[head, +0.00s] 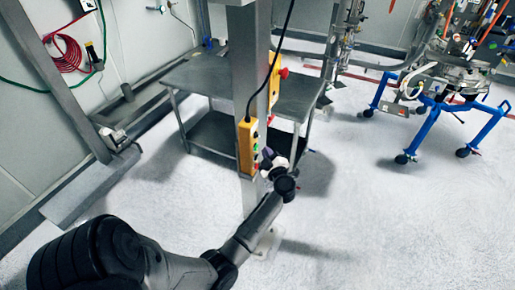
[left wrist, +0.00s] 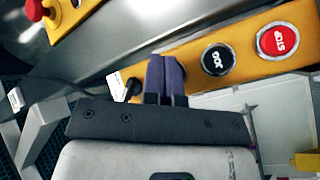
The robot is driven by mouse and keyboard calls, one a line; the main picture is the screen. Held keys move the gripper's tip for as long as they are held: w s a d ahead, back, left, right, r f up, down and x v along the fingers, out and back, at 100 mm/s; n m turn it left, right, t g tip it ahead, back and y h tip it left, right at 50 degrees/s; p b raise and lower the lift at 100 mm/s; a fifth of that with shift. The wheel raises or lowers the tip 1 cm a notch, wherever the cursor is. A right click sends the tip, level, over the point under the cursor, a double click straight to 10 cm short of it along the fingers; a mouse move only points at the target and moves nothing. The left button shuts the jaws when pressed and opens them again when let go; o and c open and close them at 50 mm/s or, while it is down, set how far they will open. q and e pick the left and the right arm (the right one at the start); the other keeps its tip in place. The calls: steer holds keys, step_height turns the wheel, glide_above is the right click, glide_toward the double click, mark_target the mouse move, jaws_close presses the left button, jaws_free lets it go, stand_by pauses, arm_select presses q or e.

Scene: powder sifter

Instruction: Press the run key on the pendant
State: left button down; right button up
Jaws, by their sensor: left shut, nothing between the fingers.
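My left gripper (head: 267,155) is at the pendant's right side. In the left wrist view its dark purple fingers (left wrist: 166,60) are shut together, empty, and overlap the pendant beside the black key. No green key shows there; I cannot tell whether the fingertips touch. My right gripper is out of view.
The grey post (head: 249,60) stands directly behind the pendant. A yellow box with a red knob (head: 284,73) is mounted further back. A grey table (head: 200,78) stands behind the post. A blue wheeled frame (head: 432,118) is at the right. Open floor lies between.

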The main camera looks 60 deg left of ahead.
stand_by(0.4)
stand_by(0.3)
arm_select(q)
steer(key=shift+s+a+p, duration=0.3)
steer(key=shift+a+p, duration=0.05)
steer(key=shift+p, duration=0.1)
steer(key=shift+s+a, duration=0.15)
steer(key=shift+a, duration=0.05)
stand_by(0.6)
steer(key=shift+s+a+p, duration=0.15)
steer(key=shift+p, duration=0.2)
stand_by(0.5)
steer(key=shift+w+d, duration=0.55)
steer(key=shift+d, duration=0.1)
